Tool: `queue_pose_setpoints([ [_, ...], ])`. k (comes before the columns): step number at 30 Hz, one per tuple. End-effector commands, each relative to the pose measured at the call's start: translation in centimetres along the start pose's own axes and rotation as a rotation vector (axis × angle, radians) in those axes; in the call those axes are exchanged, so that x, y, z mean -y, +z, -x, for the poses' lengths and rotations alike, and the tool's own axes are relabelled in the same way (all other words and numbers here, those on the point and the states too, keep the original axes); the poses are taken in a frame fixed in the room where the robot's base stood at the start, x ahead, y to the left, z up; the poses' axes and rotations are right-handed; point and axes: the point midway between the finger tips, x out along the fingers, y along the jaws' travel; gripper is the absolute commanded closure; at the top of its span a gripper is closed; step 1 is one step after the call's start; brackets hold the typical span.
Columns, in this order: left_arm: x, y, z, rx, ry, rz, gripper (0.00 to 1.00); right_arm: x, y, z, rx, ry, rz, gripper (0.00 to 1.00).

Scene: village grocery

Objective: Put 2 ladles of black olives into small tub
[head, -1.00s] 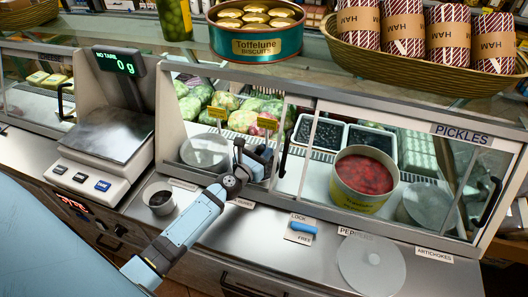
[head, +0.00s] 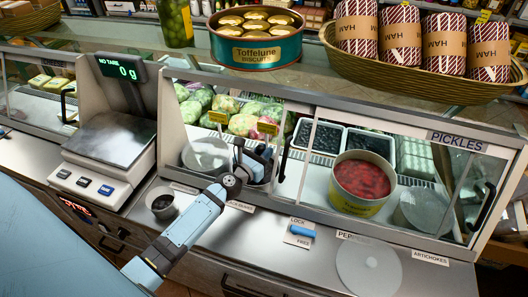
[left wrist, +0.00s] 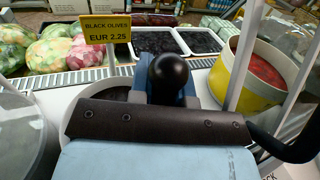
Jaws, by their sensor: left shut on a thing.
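My left gripper (head: 256,158) reaches through the counter-front opening into the display case. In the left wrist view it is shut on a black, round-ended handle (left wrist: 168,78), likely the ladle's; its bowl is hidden. A yellow sign reading BLACK OLIVES EUR 2.25 (left wrist: 107,29) stands just beyond. A dark round opening (left wrist: 115,96) shows partly behind my gripper; its contents are hidden. The small tub (head: 162,206) stands upright on the steel counter, left of my forearm. Its inside looks dark; I cannot tell what it holds. My right gripper is not in view.
A scale (head: 115,140) reading 0 g stands left of the tub. A large tub of red peppers (head: 362,182) is inside the case to the right. A loose lid (head: 368,268) lies on the counter. Glass panels and frame posts flank my gripper.

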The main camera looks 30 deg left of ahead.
Motion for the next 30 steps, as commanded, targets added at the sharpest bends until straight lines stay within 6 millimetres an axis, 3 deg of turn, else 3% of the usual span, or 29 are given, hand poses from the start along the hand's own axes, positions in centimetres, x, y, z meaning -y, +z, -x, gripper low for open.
queue_pose_setpoints([
  [1, 0.0, 1.0, 0.0, 0.001, 0.0, 0.0, 1.0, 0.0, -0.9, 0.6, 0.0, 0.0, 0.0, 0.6],
  [18, 0.0, 6.0, 0.0, 0.0, 0.0, 0.001, 1.0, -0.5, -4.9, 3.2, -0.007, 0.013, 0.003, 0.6],
  [30, 0.1, 6.0, 0.2, 0.0, 0.0, 0.001, 1.0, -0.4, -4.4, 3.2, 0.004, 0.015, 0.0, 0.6],
])
